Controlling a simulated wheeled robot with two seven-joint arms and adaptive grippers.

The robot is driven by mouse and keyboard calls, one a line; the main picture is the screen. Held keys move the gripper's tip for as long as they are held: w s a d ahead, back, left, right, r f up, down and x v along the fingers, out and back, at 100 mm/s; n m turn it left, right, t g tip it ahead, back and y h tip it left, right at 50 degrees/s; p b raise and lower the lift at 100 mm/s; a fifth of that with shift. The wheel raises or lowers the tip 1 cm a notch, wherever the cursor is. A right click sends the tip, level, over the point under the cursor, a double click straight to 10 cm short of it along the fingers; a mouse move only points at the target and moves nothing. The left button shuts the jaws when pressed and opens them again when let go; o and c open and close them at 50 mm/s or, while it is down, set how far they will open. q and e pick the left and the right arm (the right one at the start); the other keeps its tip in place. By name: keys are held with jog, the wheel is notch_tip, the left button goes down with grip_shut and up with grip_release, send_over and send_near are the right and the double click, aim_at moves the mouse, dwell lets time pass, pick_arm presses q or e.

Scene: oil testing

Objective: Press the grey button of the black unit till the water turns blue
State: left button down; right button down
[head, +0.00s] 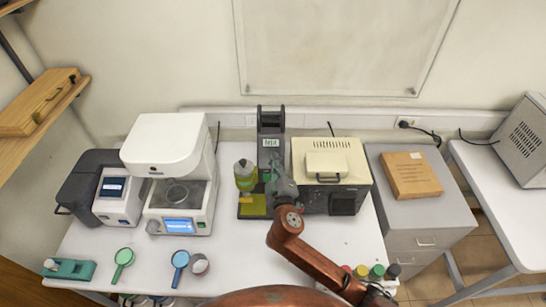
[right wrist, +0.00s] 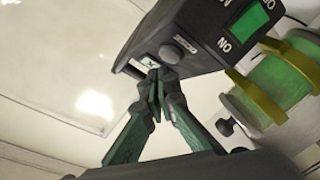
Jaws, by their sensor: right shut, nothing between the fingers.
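The black unit (head: 271,128) stands upright at the back of the table; in the right wrist view (right wrist: 205,35) its dark head shows a small green screen. A round grey button (right wrist: 172,56) sits on its front face, next to a small white marked square (right wrist: 147,63). The vessel (head: 245,173) beside the unit looks green; in the right wrist view its liquid (right wrist: 278,82) is green. My right gripper (head: 275,166) is shut and empty in front of the unit. Its fingertips (right wrist: 153,76) are at the white square, just below the button; contact cannot be told. My left gripper is out of view.
A beige box-shaped device (head: 330,160) stands close to the right of the unit. A white machine (head: 170,140) stands to the left. Magnifiers (head: 123,258) lie at the front left, and small capped jars (head: 376,271) stand at the front right.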

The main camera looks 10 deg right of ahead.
jog(key=shift+w+f, duration=0.1)
jog(key=shift+f, duration=0.05)
jog(key=shift+w+d+f+b, duration=0.1)
jog(key=shift+w+f+b, duration=0.1)
jog(key=shift+b, duration=0.1)
jog(key=shift+w+f+b, duration=0.25)
jog(key=shift+f+b, duration=0.05)
jog(key=shift+f, duration=0.05)
dwell(0.8)
dwell(0.3)
jog(key=shift+s+r+p, duration=0.6)
jog(key=shift+r+p, duration=0.1)
jog(key=s+r+p, duration=0.3)
jog(key=shift+s+a+r, duration=0.2)
jog(key=shift+a+r, duration=0.1)
jog(key=shift+a, duration=0.1)
jog(key=shift+a, duration=0.1)
dwell(1.2)
